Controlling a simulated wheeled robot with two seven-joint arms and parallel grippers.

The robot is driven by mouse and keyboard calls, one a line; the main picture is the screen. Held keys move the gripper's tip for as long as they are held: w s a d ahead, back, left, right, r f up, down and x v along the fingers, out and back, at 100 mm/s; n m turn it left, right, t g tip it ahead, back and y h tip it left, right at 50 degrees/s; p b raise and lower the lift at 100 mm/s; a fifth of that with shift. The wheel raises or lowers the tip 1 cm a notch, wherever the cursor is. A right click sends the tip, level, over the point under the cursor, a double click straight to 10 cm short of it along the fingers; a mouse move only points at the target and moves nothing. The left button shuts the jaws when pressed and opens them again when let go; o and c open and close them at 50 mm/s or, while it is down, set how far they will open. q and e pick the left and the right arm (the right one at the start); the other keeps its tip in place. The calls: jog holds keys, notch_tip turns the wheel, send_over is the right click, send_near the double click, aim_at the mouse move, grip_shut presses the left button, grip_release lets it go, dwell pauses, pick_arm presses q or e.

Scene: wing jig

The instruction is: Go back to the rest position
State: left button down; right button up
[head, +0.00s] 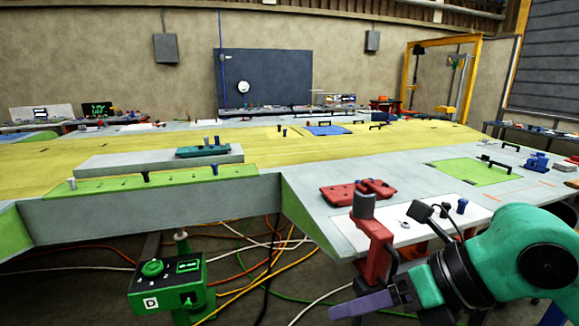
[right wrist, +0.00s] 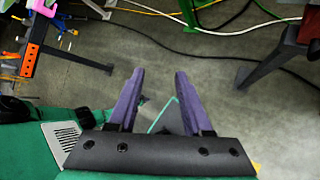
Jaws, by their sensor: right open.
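My right gripper (head: 362,306) is at the lower right of the head view, on my green arm, with its purple fingers pointing left. It is below the near edge of the wing jig table (head: 345,228). The right gripper is open and empty. My left gripper does not show in either view.
A red clamp post with a grey top (head: 364,206) stands close beside my right arm at the table edge. A green control box (head: 168,285) stands at the lower left. Cables (head: 262,268) lie on the floor. Red pieces (head: 345,194) lie on the table.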

jog(key=s+a+r+m+y, duration=0.1)
jog(key=s+a+r+y, duration=0.1)
jog(key=a+r+y, duration=0.7)
jog(key=w+d+r+m+t+y, duration=0.2)
jog(key=w+d+r+m+t, duration=0.5)
jog(key=m+t, duration=0.45)
jog(key=w+d+f+m+t+h, duration=0.65)
jog(key=d+f+m+h, duration=0.45)
jog(key=m+h, duration=0.5)
jog(key=d+f+m+g+h, duration=0.2)
jog(key=d+f+m+g, duration=0.15)
jog(key=f, duration=0.35)
jog(key=d+f+m+g+h, duration=0.2)
jog(key=d+f+m+h, duration=0.15)
jog(key=f, duration=0.35)
jog(key=s+a+f+m+g+y, duration=0.1)
jog(key=s+f+m+g, duration=0.1)
jog(key=s+f+g, duration=0.6)
jog(key=s+a+f+m+g+y, duration=0.15)
jog(key=s+f+g, duration=0.35)
jog(key=s+f, duration=0.75)
notch_tip(320, 180, down, 27)
jog(key=g, duration=0.1)
jog(key=s+d+f+g, duration=0.1)
jog(key=s+d+f, duration=0.2)
jog(key=s+f, duration=1)
jog(key=s, duration=0.3)
jog(key=shift+s+n, duration=0.4)
